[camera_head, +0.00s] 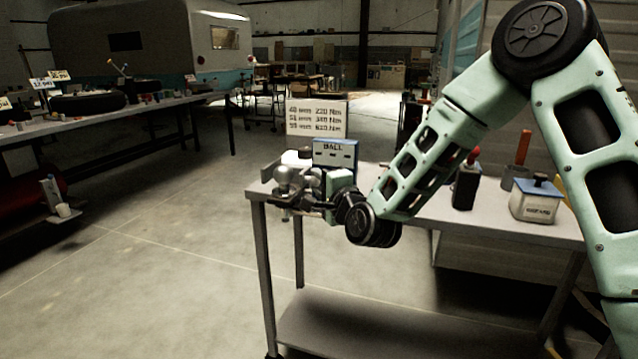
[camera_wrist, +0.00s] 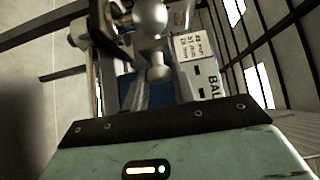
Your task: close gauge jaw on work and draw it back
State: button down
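Silver metal balls on stems (camera_head: 283,174) stand at the left end of the grey workbench (camera_head: 480,222). In the wrist view a large shiny ball (camera_wrist: 150,17) is close in front of my gripper, with a smaller rounded metal part (camera_wrist: 158,73) below it. My gripper (camera_head: 318,203) is at the bench's left end, close beside these metal parts. Its fingers are dark and overlap them, so I cannot tell whether they touch or how far apart they are. I cannot make out a gauge jaw clearly.
A blue-topped box marked BALL (camera_head: 335,151) stands behind my gripper, with a sign of printed values (camera_head: 317,118) above it. A black bottle (camera_head: 466,186) and a blue-lidded container (camera_head: 537,200) stand farther right. Open floor lies left of the bench.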

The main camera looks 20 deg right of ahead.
aim_at(303, 181)
jog(key=w+a, duration=0.1)
jog(key=a, duration=0.1)
jog(key=shift+w+a+b, duration=0.3)
jog(key=shift+w+a, duration=0.05)
jog(key=shift+w, duration=0.05)
jog(key=shift+w+a+r, duration=0.1)
jog(key=shift+w+a, duration=0.05)
jog(key=shift+a, duration=0.1)
jog(key=c, duration=1.1)
grip_release()
jog(key=shift+w+a, duration=0.1)
jog(key=shift+a, duration=0.1)
jog(key=shift+c, duration=0.2)
jog(key=shift+d, duration=0.15)
